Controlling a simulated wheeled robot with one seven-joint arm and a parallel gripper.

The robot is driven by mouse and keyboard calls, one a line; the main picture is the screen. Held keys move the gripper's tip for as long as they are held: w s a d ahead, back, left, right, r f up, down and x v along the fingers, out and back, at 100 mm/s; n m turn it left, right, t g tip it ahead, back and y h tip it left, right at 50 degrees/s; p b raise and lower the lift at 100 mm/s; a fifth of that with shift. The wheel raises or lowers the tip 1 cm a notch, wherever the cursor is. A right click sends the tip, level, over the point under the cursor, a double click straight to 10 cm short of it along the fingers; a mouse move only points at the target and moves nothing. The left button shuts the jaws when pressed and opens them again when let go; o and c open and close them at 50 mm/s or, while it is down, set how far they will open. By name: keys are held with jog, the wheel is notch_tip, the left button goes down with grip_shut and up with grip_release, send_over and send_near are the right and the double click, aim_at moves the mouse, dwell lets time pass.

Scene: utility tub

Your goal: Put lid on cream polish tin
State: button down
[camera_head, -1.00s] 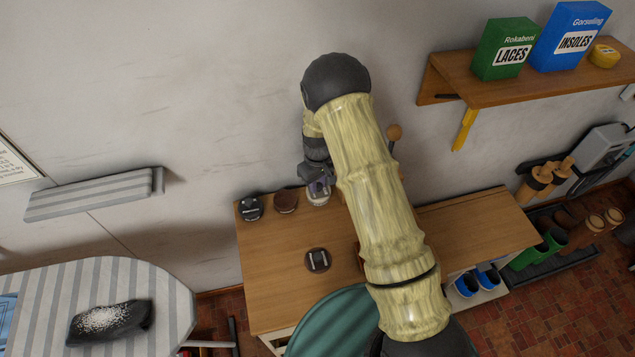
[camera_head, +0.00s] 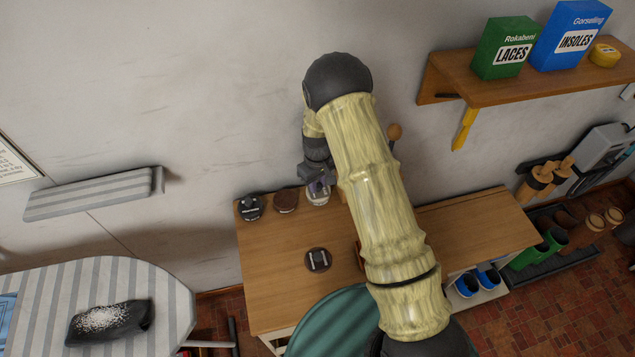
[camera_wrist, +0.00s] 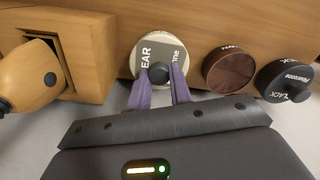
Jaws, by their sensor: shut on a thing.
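The cream polish tin (camera_head: 318,200) stands at the back of the wooden bench top, partly hidden beneath my gripper. A round cream lid (camera_wrist: 151,49) with dark lettering, partly reading "EAR", and a dark central knob shows in the wrist view. My gripper (camera_wrist: 158,80) has its purple fingers shut on the knob. In the head view, my gripper (camera_head: 319,184) is directly over the cream tin. The lid covers the tin from above, and I cannot tell whether it is fully seated or slightly raised.
An uncovered-looking brown tin (camera_head: 286,201) and a black tin with a knobbed lid (camera_head: 249,208) stand left of the cream tin. A dark brown disc with a pale bar (camera_head: 318,260) lies mid-bench (camera_head: 268,285). A wooden-handled object (camera_wrist: 30,75) stands close left in the wrist view.

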dwell(0.9)
jog(key=c, duration=0.7)
grip_release()
jog(key=shift+r+p, duration=2.2)
jog(key=shift+r, duration=1.3)
grip_shut()
jog(key=shift+f+b, duration=1.65)
jog(key=shift+f, duration=0.85)
